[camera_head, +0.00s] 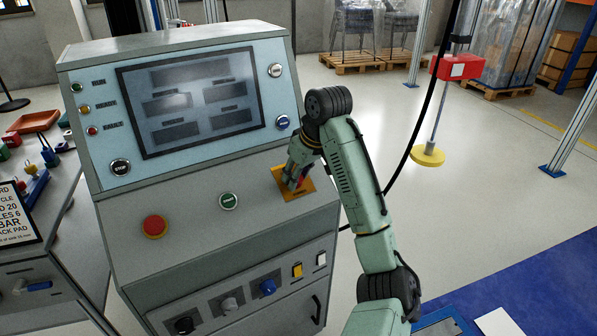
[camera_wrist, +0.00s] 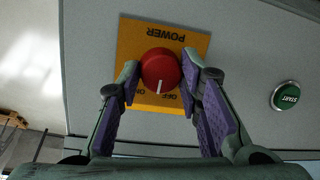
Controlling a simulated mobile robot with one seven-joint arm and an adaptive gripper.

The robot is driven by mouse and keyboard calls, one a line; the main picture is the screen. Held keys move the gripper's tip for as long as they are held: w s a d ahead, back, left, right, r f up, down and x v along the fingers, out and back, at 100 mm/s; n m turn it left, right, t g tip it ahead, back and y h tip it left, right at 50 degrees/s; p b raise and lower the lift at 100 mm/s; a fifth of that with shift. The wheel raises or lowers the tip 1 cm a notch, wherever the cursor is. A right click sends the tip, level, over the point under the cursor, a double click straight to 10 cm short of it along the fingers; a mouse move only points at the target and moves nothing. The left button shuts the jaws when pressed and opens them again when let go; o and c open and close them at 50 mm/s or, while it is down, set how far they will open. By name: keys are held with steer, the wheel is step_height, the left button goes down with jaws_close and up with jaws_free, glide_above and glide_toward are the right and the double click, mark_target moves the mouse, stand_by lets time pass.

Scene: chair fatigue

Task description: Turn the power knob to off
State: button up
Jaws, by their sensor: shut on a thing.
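The power knob (camera_wrist: 161,68) is a round red knob on an orange plate (camera_wrist: 140,35) marked POWER, which reads upside down in the wrist view. Its white pointer line points toward the bottom of that view, beside small lettering that includes OFF. My gripper (camera_wrist: 161,76) has one fingertip on each side of the knob and is shut on it. In the head view my gripper (camera_head: 294,179) reaches down to the orange plate (camera_head: 306,188) at the right of the console's sloped panel. There the gripper mostly hides the knob.
A green START button (camera_wrist: 286,95) sits right of the plate in the wrist view. In the head view, a red button (camera_head: 155,226) and a green button (camera_head: 229,201) are left of the plate. A screen (camera_head: 190,103) stands above. A black cable (camera_head: 418,130) hangs right of my arm.

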steer(key=n+h, duration=0.1)
steer(key=n, duration=0.4)
steer(key=shift+a+n+t, duration=0.1)
steer(key=shift+n+t, duration=0.2)
stand_by(0.4)
steer(key=o, duration=1.2)
steer(key=shift+c, duration=0.2)
steer(key=v, duration=1.2)
